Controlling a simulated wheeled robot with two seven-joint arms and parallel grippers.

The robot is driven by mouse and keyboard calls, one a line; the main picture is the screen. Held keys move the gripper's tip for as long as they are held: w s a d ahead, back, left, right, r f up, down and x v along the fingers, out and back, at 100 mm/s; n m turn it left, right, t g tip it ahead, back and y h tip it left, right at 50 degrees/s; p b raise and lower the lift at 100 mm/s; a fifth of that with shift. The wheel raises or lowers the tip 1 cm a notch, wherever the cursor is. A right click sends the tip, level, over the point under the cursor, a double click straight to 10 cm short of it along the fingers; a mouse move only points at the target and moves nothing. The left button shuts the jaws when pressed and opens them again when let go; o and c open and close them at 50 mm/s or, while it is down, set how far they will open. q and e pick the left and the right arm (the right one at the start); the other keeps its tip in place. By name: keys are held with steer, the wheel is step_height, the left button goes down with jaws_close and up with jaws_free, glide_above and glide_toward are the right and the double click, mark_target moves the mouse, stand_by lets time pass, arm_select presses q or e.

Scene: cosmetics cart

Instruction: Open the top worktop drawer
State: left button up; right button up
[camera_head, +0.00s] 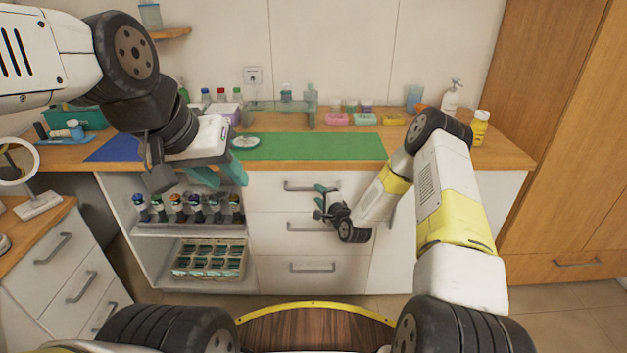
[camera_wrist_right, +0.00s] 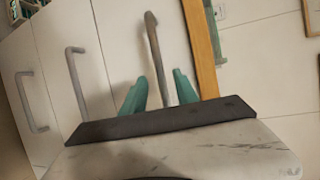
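The top worktop drawer (camera_head: 270,200) is the upper of three white drawer fronts under the wooden worktop and looks closed. Its grey bar handle (camera_head: 298,186) is partly hidden by my right gripper. My right gripper (camera_head: 319,201) is at the right end of this handle with its green fingers apart. In the right wrist view, the top handle (camera_wrist_right: 153,40) runs down between the two open green fingers (camera_wrist_right: 160,90); contact cannot be told. My left gripper (camera_head: 221,174) is open and empty over the worktop's front edge, left of the drawers.
Lower handles (camera_head: 315,226) sit below. Open shelves with several bottles (camera_head: 196,207) and a box (camera_head: 208,259) are to the left. A green mat (camera_head: 310,147) lies on the worktop (camera_head: 290,165). The floor before the drawers is partly hidden by my base.

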mark_target(313, 189)
steer(key=x, duration=0.5)
steer(key=shift+w+a+f, duration=0.1)
steer(key=shift+w+a, duration=0.05)
steer(key=shift+w, duration=0.25)
jaws_close()
stand_by(1.0)
